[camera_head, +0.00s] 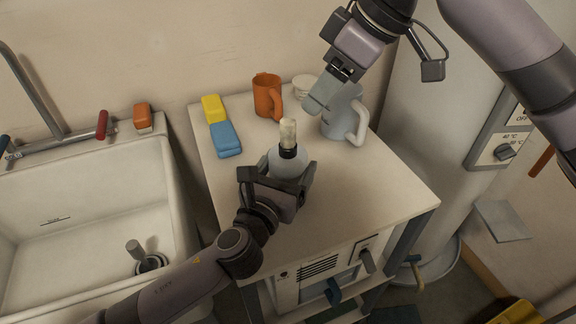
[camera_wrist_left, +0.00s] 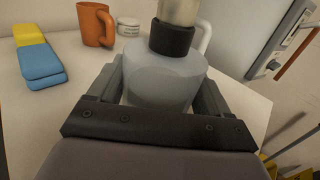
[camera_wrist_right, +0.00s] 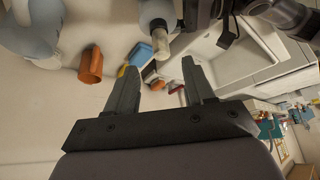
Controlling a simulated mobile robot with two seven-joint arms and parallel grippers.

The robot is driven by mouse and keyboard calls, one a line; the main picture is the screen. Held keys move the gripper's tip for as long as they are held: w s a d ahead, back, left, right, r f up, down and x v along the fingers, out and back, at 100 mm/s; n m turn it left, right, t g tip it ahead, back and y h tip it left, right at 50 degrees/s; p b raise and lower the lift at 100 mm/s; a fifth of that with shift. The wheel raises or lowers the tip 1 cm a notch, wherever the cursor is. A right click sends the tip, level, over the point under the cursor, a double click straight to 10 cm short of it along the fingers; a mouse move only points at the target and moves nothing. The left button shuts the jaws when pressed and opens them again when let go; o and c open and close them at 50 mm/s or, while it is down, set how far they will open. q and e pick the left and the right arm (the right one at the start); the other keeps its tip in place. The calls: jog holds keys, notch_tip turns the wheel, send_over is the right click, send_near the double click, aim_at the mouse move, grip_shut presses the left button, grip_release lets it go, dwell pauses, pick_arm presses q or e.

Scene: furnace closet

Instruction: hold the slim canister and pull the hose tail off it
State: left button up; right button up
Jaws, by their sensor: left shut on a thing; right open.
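The slim canister (camera_head: 284,163) is pale grey with a black collar and stands upright on the white countertop. The hose tail (camera_head: 288,131), a short cream tube, sticks straight up from the collar. In the left wrist view the canister (camera_wrist_left: 158,78) sits between my finger pads and the hose tail (camera_wrist_left: 180,10) is cut off by the top edge. My left gripper (camera_head: 277,174) is shut around the canister's body. My right gripper (camera_head: 318,103) is open and empty, above and to the right of the hose tail. In the right wrist view the hose tail (camera_wrist_right: 155,43) shows beyond the fingertips, apart from them.
A pale blue-grey jug (camera_head: 340,120) stands behind and right of the canister, close below my right gripper. An orange mug (camera_head: 266,95), a white tub (camera_head: 303,88) and a yellow-and-blue pair of blocks (camera_head: 224,138) stand behind. A sink (camera_head: 60,215) lies left. The countertop's front right is clear.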

aim_at(288, 121)
pick_arm(q)
jog(key=shift+f, duration=0.1)
pick_arm(e)
jog(key=shift+w+a+f+m+t+h, duration=0.15)
jog(key=shift+w+a+f+m+h, duration=0.2)
jog(key=shift+a+f+m+h, duration=0.75)
jog(key=shift+w+a+f+m+t+h, duration=0.35)
jog(key=shift+a+f+m, duration=0.3)
jog(key=shift+f+m, duration=1.1)
jog(key=shift+w+a+f+m+h, duration=0.5)
jog(key=shift+a+f+m, duration=0.4)
jog(key=shift+f+m, duration=0.5)
jog(key=shift+s+r, duration=0.1)
jog(key=shift+r, duration=0.05)
grip_shut()
jog(key=shift+r, duration=0.15)
jog(key=shift+r, duration=1.4)
